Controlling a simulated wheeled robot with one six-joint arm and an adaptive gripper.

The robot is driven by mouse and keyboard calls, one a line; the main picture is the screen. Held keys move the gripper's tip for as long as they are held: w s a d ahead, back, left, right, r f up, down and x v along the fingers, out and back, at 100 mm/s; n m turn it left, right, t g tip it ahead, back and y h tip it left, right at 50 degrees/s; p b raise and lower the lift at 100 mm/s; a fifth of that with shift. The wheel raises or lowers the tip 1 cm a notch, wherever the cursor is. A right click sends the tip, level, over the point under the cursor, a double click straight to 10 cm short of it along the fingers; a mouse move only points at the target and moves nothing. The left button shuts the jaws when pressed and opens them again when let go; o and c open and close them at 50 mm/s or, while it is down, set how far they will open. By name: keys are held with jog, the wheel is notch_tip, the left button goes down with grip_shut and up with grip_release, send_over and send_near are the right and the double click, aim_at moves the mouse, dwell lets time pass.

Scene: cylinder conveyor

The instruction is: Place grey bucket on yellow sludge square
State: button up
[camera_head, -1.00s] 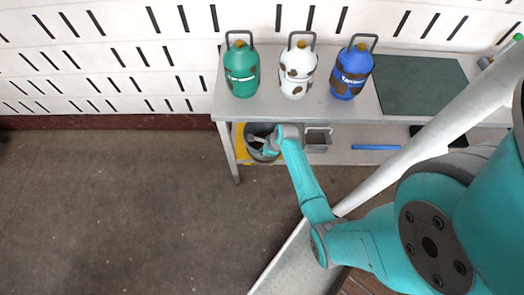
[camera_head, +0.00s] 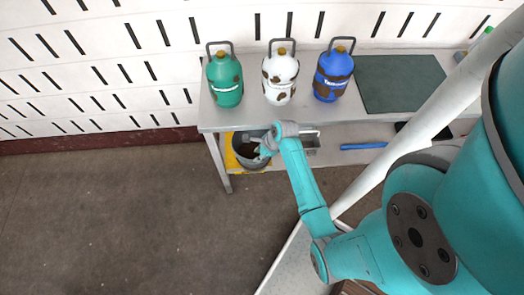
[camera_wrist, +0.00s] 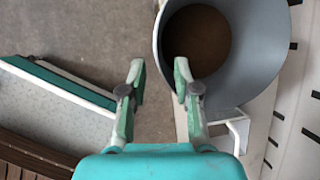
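The grey bucket (camera_head: 238,146) stands on the lower shelf under the table, open end up. The yellow sludge square (camera_head: 235,168) shows at the bucket's left and front edges. The bucket appears to stand over part of it, and the rest is hidden. My gripper (camera_head: 263,150) is at the bucket's right side. In the wrist view, my gripper (camera_wrist: 158,72) is open, with a clear gap between its fingers. The bucket (camera_wrist: 256,70) fills the upper right there, with a brown inside. The right fingertip overlaps its rim; I cannot tell whether they touch.
A table (camera_head: 300,118) carries green (camera_head: 225,80), white (camera_head: 280,78) and blue (camera_head: 332,75) canisters and a dark green mat (camera_head: 400,83). A grey container (camera_head: 311,141) and a blue bar (camera_head: 363,146) lie on the lower shelf. The floor at left is clear.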

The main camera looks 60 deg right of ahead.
jog(key=s+a+r+n+t+h, duration=0.2)
jog(key=s+a+r+n, duration=0.1)
jog(key=s+a+n, duration=0.45)
jog(key=s+a+r+n+t+h, duration=0.1)
jog(key=s+a+r+n+t, duration=0.15)
jog(key=s+a+n, duration=0.45)
jog(key=s+a+r+n+t, duration=0.2)
jog(key=r+n, duration=0.3)
jog(key=r, duration=0.3)
jog(key=s+a+r+n+t+y, duration=0.1)
jog(key=s+a+r+n, duration=0.2)
jog(key=s+r+n, duration=0.2)
jog(key=s+a+r+n+t, duration=0.2)
jog(key=s+a+r+n, duration=0.1)
jog(key=r, duration=0.9)
jog(key=shift+s+n+t, duration=0.35)
jog(key=shift+s+n, duration=0.15)
jog(key=shift+n, duration=0.55)
jog(key=shift+a, duration=0.1)
